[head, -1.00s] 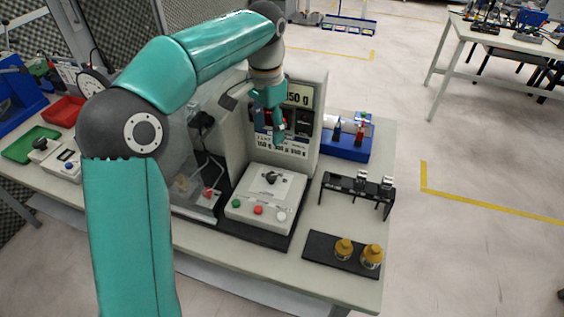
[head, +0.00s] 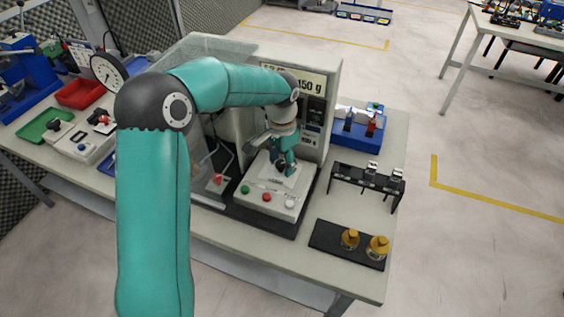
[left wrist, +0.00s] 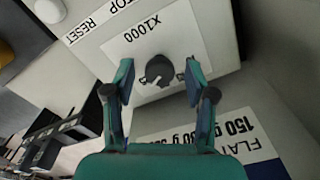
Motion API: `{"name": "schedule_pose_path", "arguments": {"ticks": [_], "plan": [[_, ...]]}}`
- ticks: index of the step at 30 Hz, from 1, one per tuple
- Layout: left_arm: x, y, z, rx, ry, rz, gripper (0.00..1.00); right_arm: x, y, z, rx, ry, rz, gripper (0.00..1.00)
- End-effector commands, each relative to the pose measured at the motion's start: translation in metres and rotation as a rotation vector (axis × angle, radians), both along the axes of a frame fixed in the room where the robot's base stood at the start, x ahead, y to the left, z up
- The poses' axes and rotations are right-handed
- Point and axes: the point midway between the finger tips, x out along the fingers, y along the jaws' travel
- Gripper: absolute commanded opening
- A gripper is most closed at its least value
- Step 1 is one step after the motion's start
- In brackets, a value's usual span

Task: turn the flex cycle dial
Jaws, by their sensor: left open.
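The dial is a dark round knob (left wrist: 158,70) on a white plate marked X1000 in the left wrist view. It sits on top of a light grey control box (head: 262,205), and in the head view my gripper largely hides it. My left gripper (head: 284,163) is over the box, pointing down at the plate. In the left wrist view its two open fingers are on either side of the knob, with gaps visible between them and it. I cannot tell how far above the plate the tips are. My right gripper is not in view.
A green button (head: 245,189), a red button (head: 266,197) and a white button (head: 290,203) line the box's front. A tall grey machine (head: 322,85) stands close behind. A black rack (head: 366,178) and a black tray with yellow-capped jars (head: 325,237) stand to the right.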

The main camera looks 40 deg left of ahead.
Motion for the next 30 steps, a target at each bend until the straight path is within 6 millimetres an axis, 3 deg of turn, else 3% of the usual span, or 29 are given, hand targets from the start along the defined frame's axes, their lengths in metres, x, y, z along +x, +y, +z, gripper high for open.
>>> {"name": "schedule_pose_path", "arguments": {"ticks": [12, 22, 30], "plan": [[-0.0008, 0.0006, -0.0092, -0.001, 0.000, 0.002, 0.55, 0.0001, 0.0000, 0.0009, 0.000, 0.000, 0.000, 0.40], [-0.0010, 0.0012, -0.0089, 0.000, 0.000, 0.003, 0.02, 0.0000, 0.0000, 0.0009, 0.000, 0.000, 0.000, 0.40], [-0.0008, 0.0004, -0.0092, -0.001, -0.001, 0.016, 0.00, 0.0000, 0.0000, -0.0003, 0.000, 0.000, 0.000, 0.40]]}}
